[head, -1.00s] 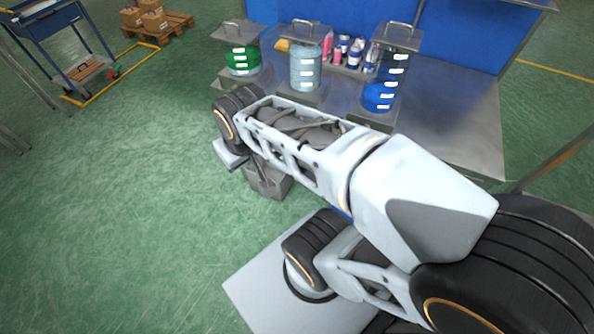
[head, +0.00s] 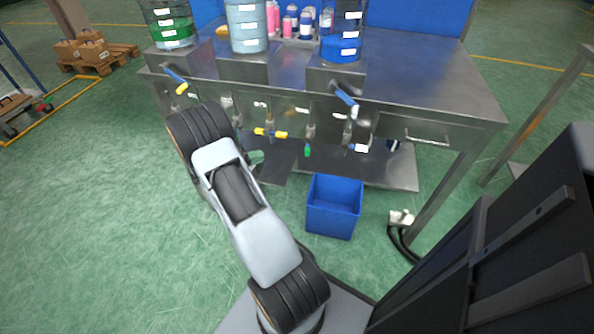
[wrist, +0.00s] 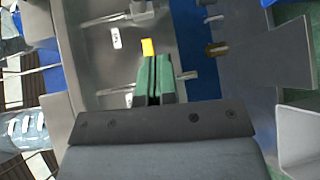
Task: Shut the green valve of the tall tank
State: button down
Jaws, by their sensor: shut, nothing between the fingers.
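A small green valve handle (head: 307,150) hangs down from the pipework under the bench front, between the middle and right tanks. The right tank (head: 341,47) holds dark blue liquid, and its top is cut off. My gripper (head: 257,156) is low at the bench front, left of the green handle and partly hidden by my arm. In the wrist view my gripper (wrist: 153,62) has its green fingers shut and empty. A yellow handle (wrist: 148,47) shows just past the fingertips; I cannot tell if they touch. The green handle is not clear in the wrist view.
A yellow handle (head: 270,132) lies crosswise just above my gripper. Blue levers (head: 175,75) stick out below the left and right tanks. A blue bin (head: 334,205) stands on the floor. The floor left of my arm is clear.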

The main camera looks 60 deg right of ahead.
aim_at(308, 144)
jog(key=d+f+h+b, duration=0.2)
jog(key=d+f, duration=0.1)
jog(key=f, duration=0.3)
jog(key=s+a+b+x, duration=0.1)
jog(key=s+b+x, duration=0.1)
jog(key=x, duration=1)
jog(key=shift+s+a+b, duration=0.15)
jog(key=shift+s+b, duration=0.15)
jog(key=shift+f, duration=0.1)
